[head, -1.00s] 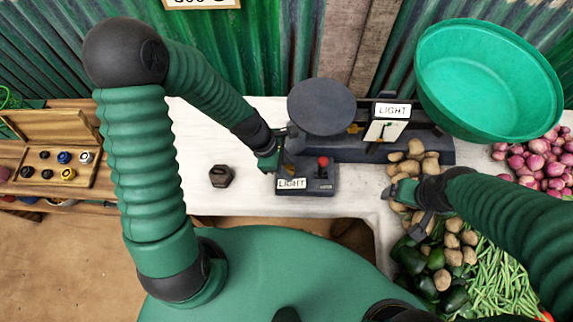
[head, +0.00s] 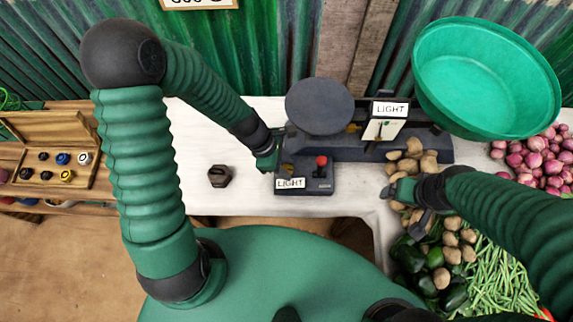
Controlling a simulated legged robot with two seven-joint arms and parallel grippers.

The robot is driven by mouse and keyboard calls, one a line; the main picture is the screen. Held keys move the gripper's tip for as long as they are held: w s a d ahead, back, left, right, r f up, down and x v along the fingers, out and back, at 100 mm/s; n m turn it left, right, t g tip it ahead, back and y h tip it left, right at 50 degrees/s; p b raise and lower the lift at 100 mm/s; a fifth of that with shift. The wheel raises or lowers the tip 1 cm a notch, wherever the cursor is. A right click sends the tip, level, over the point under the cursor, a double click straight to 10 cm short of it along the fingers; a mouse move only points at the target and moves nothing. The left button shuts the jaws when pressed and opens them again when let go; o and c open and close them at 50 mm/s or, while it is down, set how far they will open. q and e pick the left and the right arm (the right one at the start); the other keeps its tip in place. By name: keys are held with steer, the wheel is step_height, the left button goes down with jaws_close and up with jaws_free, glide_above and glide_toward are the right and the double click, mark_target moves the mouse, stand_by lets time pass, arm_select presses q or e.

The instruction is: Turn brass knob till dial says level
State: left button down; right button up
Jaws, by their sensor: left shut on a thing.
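The dark balance (head: 370,150) stands on the white table with a round black pan (head: 319,106). Its white dial (head: 383,129) carries a dark needle, and the sign (head: 390,109) above it reads LIGHT. A low box (head: 318,187) at the front has a red button (head: 321,161) and a second LIGHT label (head: 290,183). My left gripper (head: 277,150) is shut at the balance's left end, below the pan. The brass knob there is hidden by the fingers. My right gripper (head: 405,205) hangs by the potatoes; its jaw opening is unclear.
A black weight (head: 219,176) sits left of the balance. An open wooden box (head: 45,178) of weights lies at far left. A green bowl (head: 485,80), potatoes (head: 428,160), onions (head: 540,160), peppers (head: 410,258) and beans (head: 495,265) crowd the right.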

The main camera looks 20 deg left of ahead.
arm_select(q)
steer(key=shift+w+a, duration=0.1)
steer(key=shift+a, duration=0.1)
steer(key=c, duration=1.3)
jaws_free()
steer(key=shift+o, duration=1.4)
steer(key=shift+a, duration=0.15)
arm_select(e)
steer(key=shift+a+r, duration=0.1)
steer(key=shift+a, duration=0.2)
arm_select(q)
steer(key=shift+r, duration=0.1)
steer(key=shift+p+v, duration=1.75)
steer(key=shift+v, duration=6.5)
arm_select(e)
steer(key=shift+w+v, duration=0.2)
steer(key=shift+v, duration=0.65)
steer(key=shift+w+v, duration=0.2)
steer(key=shift+v, duration=0.65)
arm_select(q)
steer(key=shift+a, duration=0.1)
arm_select(e)
steer(key=shift+d+r, duration=0.15)
